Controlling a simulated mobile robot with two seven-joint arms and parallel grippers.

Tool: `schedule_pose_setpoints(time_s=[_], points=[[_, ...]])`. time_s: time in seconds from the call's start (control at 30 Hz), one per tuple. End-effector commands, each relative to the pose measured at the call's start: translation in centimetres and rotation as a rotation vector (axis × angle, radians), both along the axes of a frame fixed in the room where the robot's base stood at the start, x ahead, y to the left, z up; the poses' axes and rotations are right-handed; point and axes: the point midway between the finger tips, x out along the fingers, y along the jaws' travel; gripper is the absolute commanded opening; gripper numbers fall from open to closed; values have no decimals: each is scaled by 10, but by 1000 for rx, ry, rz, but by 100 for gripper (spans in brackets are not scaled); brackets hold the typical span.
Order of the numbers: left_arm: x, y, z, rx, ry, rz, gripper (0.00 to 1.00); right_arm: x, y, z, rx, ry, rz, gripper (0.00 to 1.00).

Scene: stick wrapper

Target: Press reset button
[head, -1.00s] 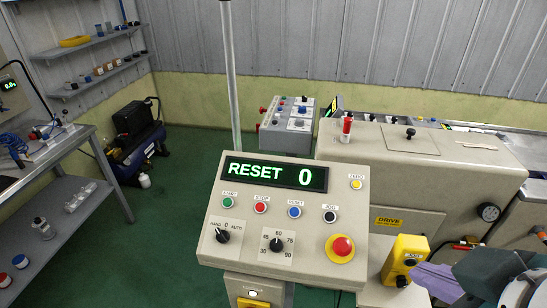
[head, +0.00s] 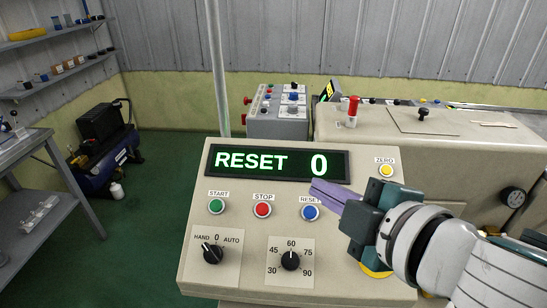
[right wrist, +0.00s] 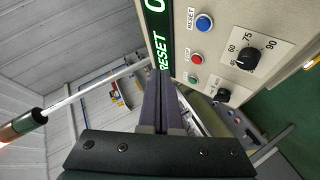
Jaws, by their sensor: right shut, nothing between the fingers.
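The control panel (head: 262,240) has a green display (head: 278,163) that reads RESET 0. The blue reset button (head: 310,212) is right of the red stop button (head: 262,210) and the green start button (head: 216,206). The blue button also shows near the top of the right wrist view (right wrist: 204,23). My right gripper (head: 318,190) is shut and empty, with its purple fingertips just above and right of the blue button in the head view. I cannot tell whether they touch the panel. The jog button is hidden behind the gripper. My left gripper is not in view.
A yellow zero button (head: 386,170) sits at the panel's upper right. The emergency stop (head: 376,270) is mostly hidden by my right arm. A mode knob (head: 212,253) and a speed knob (head: 290,260) are lower on the panel. A beige machine (head: 430,150) stands behind.

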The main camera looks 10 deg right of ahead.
Motion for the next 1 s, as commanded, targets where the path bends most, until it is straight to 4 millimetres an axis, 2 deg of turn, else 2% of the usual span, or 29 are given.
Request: schedule_pose_setpoints(time_s=[0.23, 0.7, 1.0], points=[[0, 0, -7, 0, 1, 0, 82, 2, -1, -6, 1, 0, -2, 0], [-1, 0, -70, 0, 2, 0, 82, 29, -9, -63, 2, 0, -3, 0], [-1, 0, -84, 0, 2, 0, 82, 39, -11, -78, 2, 1, -3, 0]])
